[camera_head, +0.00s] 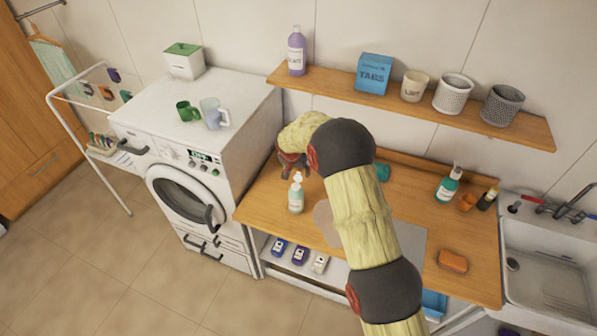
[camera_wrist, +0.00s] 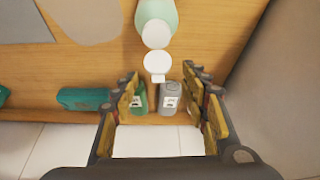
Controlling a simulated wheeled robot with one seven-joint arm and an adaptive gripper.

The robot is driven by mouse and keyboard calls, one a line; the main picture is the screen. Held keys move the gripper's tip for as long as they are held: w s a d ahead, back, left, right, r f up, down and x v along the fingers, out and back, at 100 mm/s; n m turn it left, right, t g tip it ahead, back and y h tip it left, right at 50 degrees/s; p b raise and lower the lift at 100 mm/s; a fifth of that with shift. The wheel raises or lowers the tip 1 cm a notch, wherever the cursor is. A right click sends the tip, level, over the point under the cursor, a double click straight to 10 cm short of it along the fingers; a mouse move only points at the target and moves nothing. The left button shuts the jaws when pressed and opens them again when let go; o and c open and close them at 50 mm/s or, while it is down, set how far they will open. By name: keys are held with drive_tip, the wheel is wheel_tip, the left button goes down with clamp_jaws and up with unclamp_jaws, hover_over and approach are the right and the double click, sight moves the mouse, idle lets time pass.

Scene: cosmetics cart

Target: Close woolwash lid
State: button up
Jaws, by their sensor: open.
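The woolwash is probably the pale green bottle (camera_head: 296,200) standing upright on the wooden counter near its left end. In the wrist view its green body (camera_wrist: 157,12) is at the top, with the round white cap top (camera_wrist: 155,35) and a white flip lid (camera_wrist: 157,62) standing open from it. In the head view the small white lid (camera_head: 297,177) shows at the bottle's top. My gripper (camera_head: 290,163) is just behind and above the bottle. In the wrist view my gripper (camera_wrist: 163,82) is open and empty, with the lid just ahead, between the finger lines. No contact shows.
Small green (camera_wrist: 139,103) and grey (camera_wrist: 170,103) containers stand beyond the fingers near the wall. A teal item (camera_wrist: 82,98) lies left. The washing machine (camera_head: 225,110) is left of the counter (camera_head: 400,185). A shelf (camera_head: 425,104) with containers runs above. A pump bottle (camera_head: 447,187) stands right.

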drive_tip(key=shift+w+d+f, duration=0.15)
drive_tip(key=shift+w+f, duration=0.1)
drive_tip(key=shift+f, duration=0.4)
drive_tip(key=shift+c, duration=1.1)
clamp_jaws()
drive_tip(key=shift+f+b, duration=0.1)
drive_tip(key=shift+b, duration=0.25)
